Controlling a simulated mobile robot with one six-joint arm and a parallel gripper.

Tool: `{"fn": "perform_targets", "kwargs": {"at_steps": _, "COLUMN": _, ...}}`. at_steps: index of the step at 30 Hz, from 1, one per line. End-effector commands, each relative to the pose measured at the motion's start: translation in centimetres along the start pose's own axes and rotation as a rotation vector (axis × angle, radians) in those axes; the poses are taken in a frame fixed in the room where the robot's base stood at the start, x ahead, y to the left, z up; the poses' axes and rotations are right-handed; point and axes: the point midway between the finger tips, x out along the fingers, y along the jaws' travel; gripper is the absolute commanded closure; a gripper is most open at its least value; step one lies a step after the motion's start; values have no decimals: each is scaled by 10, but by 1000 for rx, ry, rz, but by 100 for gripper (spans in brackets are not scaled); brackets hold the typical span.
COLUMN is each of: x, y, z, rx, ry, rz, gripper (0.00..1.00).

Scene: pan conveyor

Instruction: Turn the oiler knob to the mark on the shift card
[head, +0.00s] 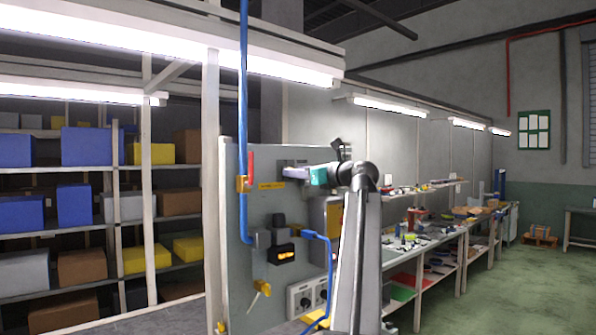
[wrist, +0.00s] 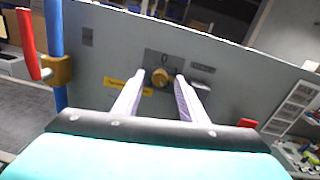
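A round brass-coloured knob (wrist: 160,76) sits on a dark plate on the grey panel (wrist: 105,50), seen in the wrist view. I take it for the oiler knob; its pointer and scale are too small to read. My gripper (wrist: 160,88) is open, its two pale fingers on either side of the knob in the picture. I cannot tell whether they touch it. In the head view my gripper (head: 296,173) is close to the panel's upper part, and the knob is not clearly visible. I cannot make out a shift card for certain.
A yellow label (wrist: 128,87) is left of the knob. A blue pipe (head: 243,120) with a red-handled valve (head: 249,170) runs down the panel's left side. A black unit (head: 281,250) sits lower. Shelves with bins stand left; workbenches (head: 440,240) stand right.

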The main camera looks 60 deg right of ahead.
Motion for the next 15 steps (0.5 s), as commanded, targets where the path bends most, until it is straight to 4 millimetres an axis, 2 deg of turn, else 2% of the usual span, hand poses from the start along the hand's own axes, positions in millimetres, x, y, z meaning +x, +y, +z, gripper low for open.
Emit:
{"fn": "perform_targets", "kwargs": {"at_steps": 11, "x": 4, "y": 0, "z": 0, "rx": 0, "ry": 0, "rz": -1, "gripper": 62}}
{"fn": "perform_targets", "kwargs": {"at_steps": 15, "x": 3, "y": -1, "z": 0, "rx": 0, "ry": 0, "rz": -1, "gripper": 84}}
